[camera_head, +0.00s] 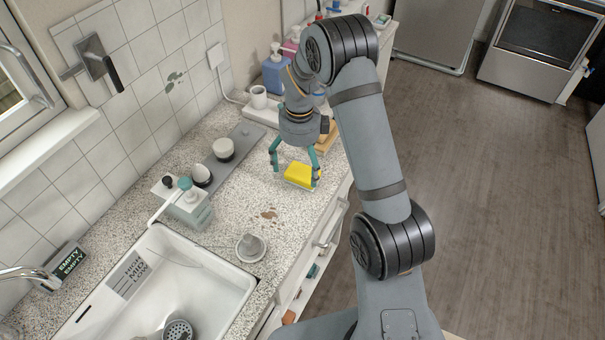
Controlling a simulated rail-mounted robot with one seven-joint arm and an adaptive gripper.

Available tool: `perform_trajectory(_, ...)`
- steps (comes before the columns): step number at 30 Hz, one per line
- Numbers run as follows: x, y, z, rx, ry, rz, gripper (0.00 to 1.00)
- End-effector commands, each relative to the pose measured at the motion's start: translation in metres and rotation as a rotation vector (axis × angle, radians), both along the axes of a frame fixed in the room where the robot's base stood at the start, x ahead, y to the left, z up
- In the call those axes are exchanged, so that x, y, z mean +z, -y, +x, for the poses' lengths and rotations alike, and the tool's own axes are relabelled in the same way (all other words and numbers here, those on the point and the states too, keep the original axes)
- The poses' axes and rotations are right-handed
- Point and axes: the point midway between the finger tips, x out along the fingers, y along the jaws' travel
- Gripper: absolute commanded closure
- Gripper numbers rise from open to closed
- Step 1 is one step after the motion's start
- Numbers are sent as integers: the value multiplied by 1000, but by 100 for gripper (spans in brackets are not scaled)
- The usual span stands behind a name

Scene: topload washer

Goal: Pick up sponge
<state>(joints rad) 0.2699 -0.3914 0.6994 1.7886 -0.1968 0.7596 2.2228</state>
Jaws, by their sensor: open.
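A yellow sponge (300,174) lies on the speckled countertop (240,205), near its front edge. My gripper (295,175) points down over it with its teal fingers spread open. One finger is at the left of the sponge and the other at its right end. The right finger overlaps the sponge's right end in this view; I cannot tell if it touches. The gripper is empty.
A white sink (165,290) is at the lower left, with a soap dispenser (187,207) behind it. Two cups stand on a grey tray (222,168). A white mug (258,97) and a blue bottle (276,73) stand farther back. A brown stain (268,215) marks the counter.

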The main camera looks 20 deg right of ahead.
Motion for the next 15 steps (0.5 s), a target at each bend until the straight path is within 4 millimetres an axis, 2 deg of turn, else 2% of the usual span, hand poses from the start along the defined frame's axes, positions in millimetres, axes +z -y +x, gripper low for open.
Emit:
perform_trajectory(9, -38, 0, 2, 1, -3, 0, 9)
perform_trajectory(15, -48, 1, 2, -1, 0, 0, 9)
